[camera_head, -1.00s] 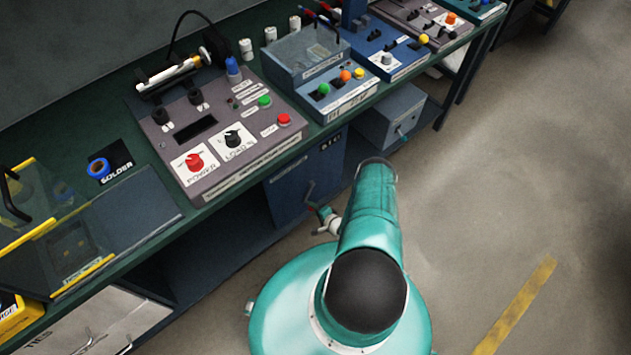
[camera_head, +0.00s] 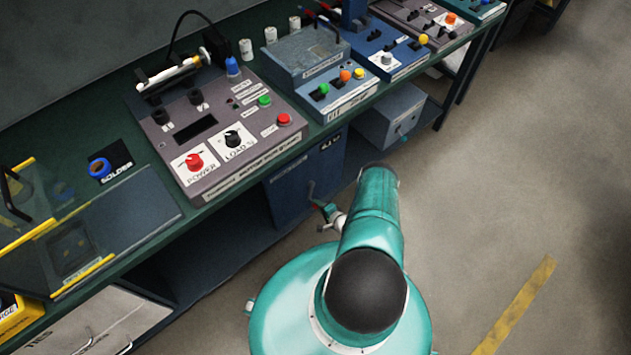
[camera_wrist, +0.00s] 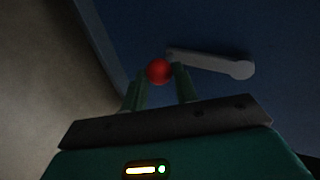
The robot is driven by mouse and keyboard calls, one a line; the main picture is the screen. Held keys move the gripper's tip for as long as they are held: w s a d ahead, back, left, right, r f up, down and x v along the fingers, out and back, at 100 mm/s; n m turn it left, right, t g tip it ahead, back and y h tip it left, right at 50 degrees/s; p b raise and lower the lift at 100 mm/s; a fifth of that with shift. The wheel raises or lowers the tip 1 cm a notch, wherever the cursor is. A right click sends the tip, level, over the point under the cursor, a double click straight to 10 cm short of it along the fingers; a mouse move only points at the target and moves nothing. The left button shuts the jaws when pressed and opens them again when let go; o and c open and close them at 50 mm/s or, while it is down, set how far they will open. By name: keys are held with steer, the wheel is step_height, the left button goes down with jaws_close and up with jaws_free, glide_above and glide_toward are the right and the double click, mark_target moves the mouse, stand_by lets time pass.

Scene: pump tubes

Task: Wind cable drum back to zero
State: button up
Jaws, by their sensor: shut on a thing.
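A dark blue cabinet (camera_head: 300,185) stands under the bench front. A grey crank arm (camera_wrist: 212,64) on its dark blue face runs from a round hub at right to a red knob (camera_wrist: 158,71) at left. My gripper (camera_wrist: 160,78) has its two green fingers on either side of the red knob and is shut on it. In the head view my gripper (camera_head: 326,210) is at the cabinet's front, beside the small crank (camera_head: 312,190).
The green bench (camera_head: 150,225) above holds a grey panel (camera_head: 220,140) with red and black dials and several coloured buttons. A grey box (camera_head: 390,115) sits under the bench to the right. Open floor (camera_head: 500,180) lies to the right of my arm.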

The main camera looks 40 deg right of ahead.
steer(key=shift+s+f, duration=0.1)
steer(key=shift+d+f, duration=0.1)
steer(key=shift+d, duration=0.65)
steer(key=shift+d, duration=0.75)
steer(key=shift+d, duration=0.1)
steer(key=shift+d+r, duration=0.35)
steer(key=shift+d, duration=0.4)
